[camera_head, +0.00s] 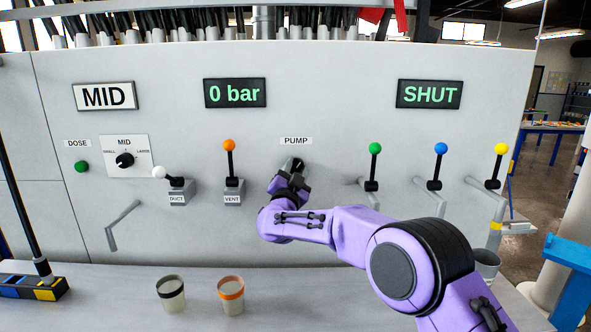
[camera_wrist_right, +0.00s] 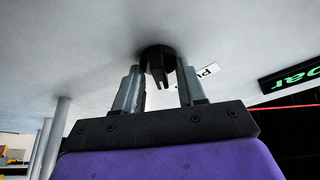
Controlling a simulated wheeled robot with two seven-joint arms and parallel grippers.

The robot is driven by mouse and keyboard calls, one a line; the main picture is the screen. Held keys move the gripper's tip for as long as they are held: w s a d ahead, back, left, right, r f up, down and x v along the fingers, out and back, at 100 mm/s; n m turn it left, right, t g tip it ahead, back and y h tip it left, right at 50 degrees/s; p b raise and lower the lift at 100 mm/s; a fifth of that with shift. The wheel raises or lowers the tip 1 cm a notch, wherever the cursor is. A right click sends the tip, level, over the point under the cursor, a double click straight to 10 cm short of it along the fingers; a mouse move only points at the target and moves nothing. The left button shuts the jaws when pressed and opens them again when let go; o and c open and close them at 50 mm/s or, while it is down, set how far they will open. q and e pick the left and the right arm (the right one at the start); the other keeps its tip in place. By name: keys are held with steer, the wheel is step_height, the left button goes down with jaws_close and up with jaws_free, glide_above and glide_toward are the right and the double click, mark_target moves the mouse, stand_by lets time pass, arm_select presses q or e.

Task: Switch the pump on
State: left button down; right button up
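The PUMP label (camera_head: 296,141) is on the grey panel. My right gripper (camera_head: 293,166) is at the panel just below it and hides most of what is there. In the right wrist view a black round knob (camera_wrist_right: 158,56) with a raised grip bar sits on the panel between the two fingers of my right gripper (camera_wrist_right: 158,82). The fingers are apart, one on each side of the bar, and appear open; contact with the knob cannot be made out. The pressure display (camera_head: 235,93) reads "0 bar". My left gripper is out of view.
Levers with orange (camera_head: 229,145), white (camera_head: 159,170), green (camera_head: 375,148), blue (camera_head: 441,148) and yellow (camera_head: 502,149) balls stick out from the panel. Other displays read MID (camera_head: 104,97) and SHUT (camera_head: 430,95). Two cups (camera_head: 171,294) (camera_head: 231,295) stand on the ledge below.

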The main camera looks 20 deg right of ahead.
jaws_close()
steer(key=shift+f+m+b, duration=0.1)
steer(key=shift+m+b, duration=0.25)
steer(key=shift+m, duration=0.05)
steer(key=shift+m+g+h+b, duration=0.45)
steer(key=shift+m+g, duration=0.25)
steer(key=shift+m, duration=0.5)
steer(key=m, duration=0.2)
steer(key=m+g, duration=0.1)
steer(key=shift+a+r+m, duration=0.1)
steer(key=shift+r+m, duration=0.15)
steer(key=shift+m, duration=0.05)
jaws_free()
